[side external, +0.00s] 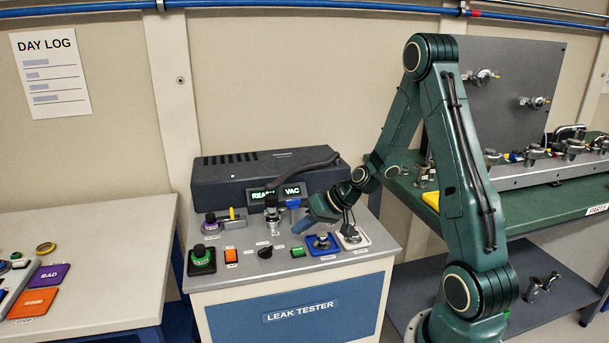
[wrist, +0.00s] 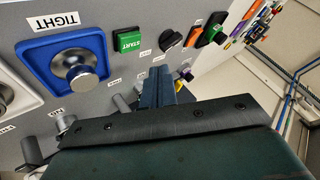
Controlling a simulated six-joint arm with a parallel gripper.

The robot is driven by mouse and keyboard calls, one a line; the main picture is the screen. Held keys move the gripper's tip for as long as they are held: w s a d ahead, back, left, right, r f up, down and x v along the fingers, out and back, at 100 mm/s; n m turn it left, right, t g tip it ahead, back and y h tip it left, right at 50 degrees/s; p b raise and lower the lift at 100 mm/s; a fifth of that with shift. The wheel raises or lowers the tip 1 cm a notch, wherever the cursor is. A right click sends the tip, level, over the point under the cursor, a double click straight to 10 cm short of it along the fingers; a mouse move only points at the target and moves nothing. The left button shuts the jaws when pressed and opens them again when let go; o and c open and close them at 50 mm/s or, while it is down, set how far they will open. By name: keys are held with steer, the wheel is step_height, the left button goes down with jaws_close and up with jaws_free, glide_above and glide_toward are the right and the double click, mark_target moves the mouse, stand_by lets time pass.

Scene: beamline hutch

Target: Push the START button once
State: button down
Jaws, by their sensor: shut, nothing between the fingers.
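The START button (wrist: 127,40) is a green rectangular button with white lettering in the wrist view. It also shows on the grey panel of the leak tester in the side view (side external: 298,252). My gripper (side external: 297,229) is shut and empty, pointing down-left over the panel behind the button. In the wrist view its closed fingers (wrist: 158,73) appear below and right of the START button. They look apart from it, but I cannot tell their height above the panel.
A blue plate with a metal fixture (side external: 322,243) and a white plate with another (side external: 352,237) lie right of the button. A black knob (side external: 265,252) and an orange switch (side external: 231,256) lie left. A metal fitting (side external: 272,213) stands close left of my gripper.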

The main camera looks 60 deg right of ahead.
mark_target(302, 250)
steer(key=shift+f, duration=1.6)
steer(key=shift+f, duration=0.2)
stand_by(0.9)
steer(key=shift+f, duration=0.25)
steer(key=shift+f, duration=0.4)
stand_by(1.0)
steer(key=shift+r, duration=0.85)
steer(key=shift+r, duration=0.1)
stand_by(0.4)
steer(key=shift+r, duration=2.4)
steer(key=shift+a, duration=0.1)
